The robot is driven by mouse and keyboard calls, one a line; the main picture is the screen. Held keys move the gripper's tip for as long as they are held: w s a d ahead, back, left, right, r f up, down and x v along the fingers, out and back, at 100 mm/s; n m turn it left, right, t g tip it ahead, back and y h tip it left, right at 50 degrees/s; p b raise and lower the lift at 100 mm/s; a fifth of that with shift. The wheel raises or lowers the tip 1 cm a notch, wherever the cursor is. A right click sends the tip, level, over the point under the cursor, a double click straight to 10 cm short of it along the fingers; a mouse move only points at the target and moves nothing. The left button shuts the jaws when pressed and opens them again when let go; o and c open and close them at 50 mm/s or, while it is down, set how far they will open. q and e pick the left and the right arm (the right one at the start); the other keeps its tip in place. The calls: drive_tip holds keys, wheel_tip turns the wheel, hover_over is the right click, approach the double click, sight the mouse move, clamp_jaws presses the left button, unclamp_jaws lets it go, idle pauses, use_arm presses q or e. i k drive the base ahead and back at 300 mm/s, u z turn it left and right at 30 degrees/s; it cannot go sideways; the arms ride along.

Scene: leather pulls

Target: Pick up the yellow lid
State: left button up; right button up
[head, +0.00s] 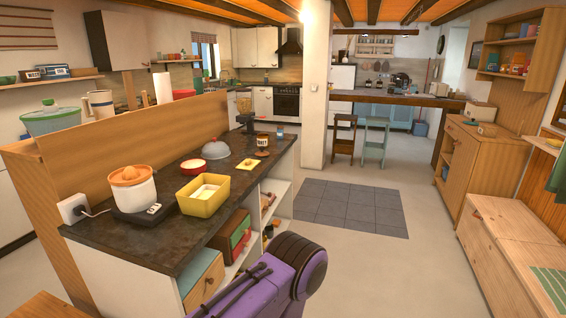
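Neither of my grippers is in view.
Close to the yellow piece are a grey dome (215,149), a dark labelled jar (262,141) and a red-rimmed round dish (193,167). A white and orange juicer (132,189) stands at the near left. Open floor (350,255) lies right of the counter.

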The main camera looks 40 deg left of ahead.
sight(249, 164)
drive_tip(key=u, duration=0.05)
drive_tip(key=i, duration=0.85)
drive_tip(key=u, duration=0.4)
